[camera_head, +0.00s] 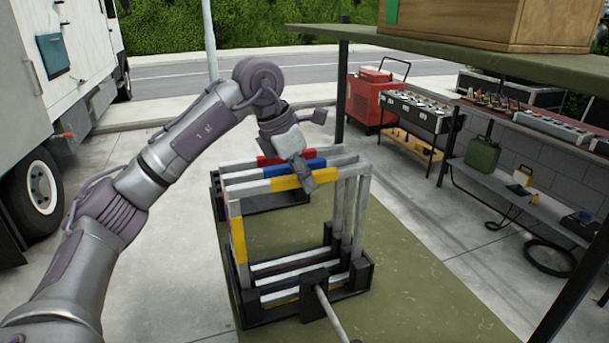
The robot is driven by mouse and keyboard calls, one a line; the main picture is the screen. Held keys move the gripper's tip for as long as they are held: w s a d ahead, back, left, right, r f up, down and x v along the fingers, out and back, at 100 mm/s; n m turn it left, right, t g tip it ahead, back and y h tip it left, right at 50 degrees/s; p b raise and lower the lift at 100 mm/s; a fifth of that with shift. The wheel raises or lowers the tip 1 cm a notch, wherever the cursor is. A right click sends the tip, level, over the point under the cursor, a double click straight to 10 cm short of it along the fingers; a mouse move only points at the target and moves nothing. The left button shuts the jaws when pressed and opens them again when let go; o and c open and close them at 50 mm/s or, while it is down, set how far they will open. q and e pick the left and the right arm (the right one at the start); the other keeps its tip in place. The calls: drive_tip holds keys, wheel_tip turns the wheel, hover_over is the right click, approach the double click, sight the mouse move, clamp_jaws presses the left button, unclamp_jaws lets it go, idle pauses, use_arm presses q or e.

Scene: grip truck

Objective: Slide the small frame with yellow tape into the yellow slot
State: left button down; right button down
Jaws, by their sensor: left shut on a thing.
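The frame with yellow tape (285,183) is the nearest of several upright grey frames. Its lower part is at the black rack (357,279); I cannot tell how deep it sits in a slot. A yellow mark (280,298) shows low in the rack. My right gripper is not in view.
The rack stands on a green mat (415,290). A grey rod (331,316) sticks out toward me from its front. A bench (480,62) and a dark post are at right, a red machine (372,98) behind, and a truck (45,80) at left.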

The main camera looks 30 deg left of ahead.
use_arm(q)
drive_tip(key=shift+f, duration=0.25)
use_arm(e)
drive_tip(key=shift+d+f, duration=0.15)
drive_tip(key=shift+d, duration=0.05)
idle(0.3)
use_arm(q)
drive_tip(key=c, duration=1.1)
unclamp_jaws()
drive_tip(key=shift+s, duration=0.1)
drive_tip(key=shift+o, duration=0.4)
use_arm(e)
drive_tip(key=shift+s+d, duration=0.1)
use_arm(q)
drive_tip(key=v, duration=1.2)
